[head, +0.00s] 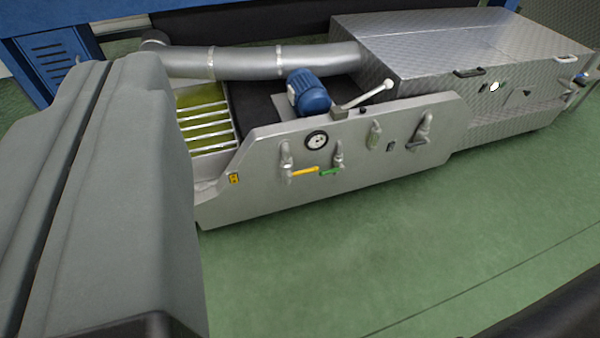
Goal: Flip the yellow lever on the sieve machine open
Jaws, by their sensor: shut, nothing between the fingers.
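The sieve machine (255,206) is a long, low, grey metal unit across the middle of the view. The yellow lever (305,171) is on its front side panel, at the lower end of a grey pipe fitting (285,158). It lies nearly level and points right. A green lever (330,172) sits just right of it, under a second fitting, their ends close together. My gripper's fingers do not show in this view, and nothing of mine is seen touching the yellow lever.
A round gauge (316,140), a blue motor (308,91) and a white-knobbed rod (366,95) are above the levers. A large grey body, likely part of my arm, fills the left. The green floor (400,240) before the machine is clear.

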